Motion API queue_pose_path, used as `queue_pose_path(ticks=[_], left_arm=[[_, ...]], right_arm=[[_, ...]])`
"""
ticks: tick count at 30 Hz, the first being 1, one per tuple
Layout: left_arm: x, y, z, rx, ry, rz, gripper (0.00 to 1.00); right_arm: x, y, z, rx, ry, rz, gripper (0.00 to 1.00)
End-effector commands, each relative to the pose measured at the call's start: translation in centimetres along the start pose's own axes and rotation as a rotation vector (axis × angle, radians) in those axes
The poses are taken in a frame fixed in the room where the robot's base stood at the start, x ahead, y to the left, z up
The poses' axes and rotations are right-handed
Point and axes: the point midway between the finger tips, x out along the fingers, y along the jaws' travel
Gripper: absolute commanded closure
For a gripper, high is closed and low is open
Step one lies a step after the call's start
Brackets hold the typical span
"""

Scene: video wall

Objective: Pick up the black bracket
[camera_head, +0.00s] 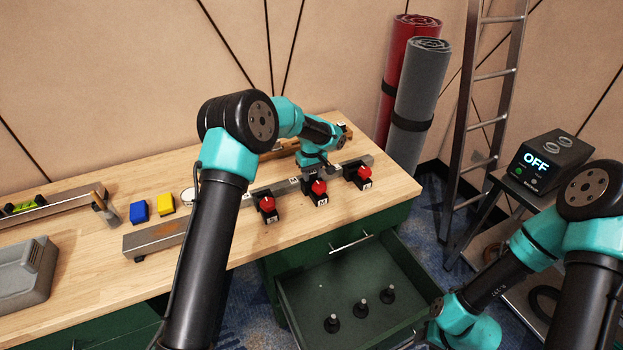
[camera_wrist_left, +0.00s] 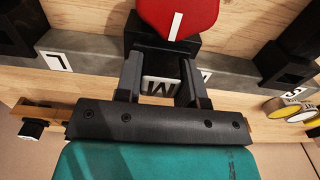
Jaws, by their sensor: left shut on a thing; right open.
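Three black brackets with red knobs sit along a grey metal rail (camera_head: 155,238) on the wooden bench: a left one (camera_head: 267,211), a middle one (camera_head: 317,196) and a right one (camera_head: 358,178). My left gripper (camera_head: 312,176) reaches down behind the middle bracket. The bracket is still at the rail. My right gripper (camera_head: 424,325) is low at the right, by the drawer, open and partly hidden.
An open green drawer (camera_head: 350,258) with three black pegs (camera_head: 360,308) projects below the bench. Blue (camera_head: 139,211) and yellow (camera_head: 166,203) blocks lie to the left. A black box reading OFF (camera_head: 546,162) and a ladder (camera_head: 487,120) stand at the right.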

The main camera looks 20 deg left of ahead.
Motion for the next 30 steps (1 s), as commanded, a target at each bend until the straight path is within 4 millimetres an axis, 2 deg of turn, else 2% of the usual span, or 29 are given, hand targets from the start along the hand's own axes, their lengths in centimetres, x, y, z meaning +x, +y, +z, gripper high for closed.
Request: queue_pose_path(ticks=[9,14,24,30], left_arm=[[-0.1,0.0,0.0,0.0,0.001,0.001,0.95],[-1.2,0.0,-0.1,0.0,0.002,0.002,0.95],[-7.0,0.1,-0.1,0.0,0.003,0.003,0.95],[-9.5,0.0,0.0,0.0,0.002,0.002,0.95]], right_arm=[[0.0,0.0,0.0,0.0,0.0,0.0,0.57],[0.0,0.0,0.0,0.0,0.0,0.0,0.57],[0.0,0.0,0.0,0.0,0.0,0.0,0.57],[0.0,0.0,0.0,0.0,0.0,0.0,0.57]])
